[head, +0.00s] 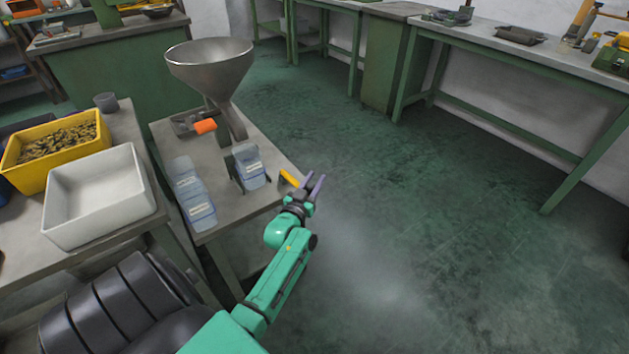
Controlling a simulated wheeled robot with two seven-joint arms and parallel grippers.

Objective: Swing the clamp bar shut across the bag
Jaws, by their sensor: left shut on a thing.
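A pale blue, see-through bag (249,167) with a white label stands upright on the small grey table, under the spout of the metal funnel (209,66). A yellow-orange bar (289,178), which looks like the end of the clamp bar, shows at the table's right edge, to the right of the bag. The rest of the bar cannot be made out. My right gripper is out of view.
Several similar bags (190,192) lie at the small table's left side. An orange-handled tool (204,127) is beside the funnel. A white bin (98,200) and a yellow bin (30,160) of small metal parts stand left. The floor to the right is clear.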

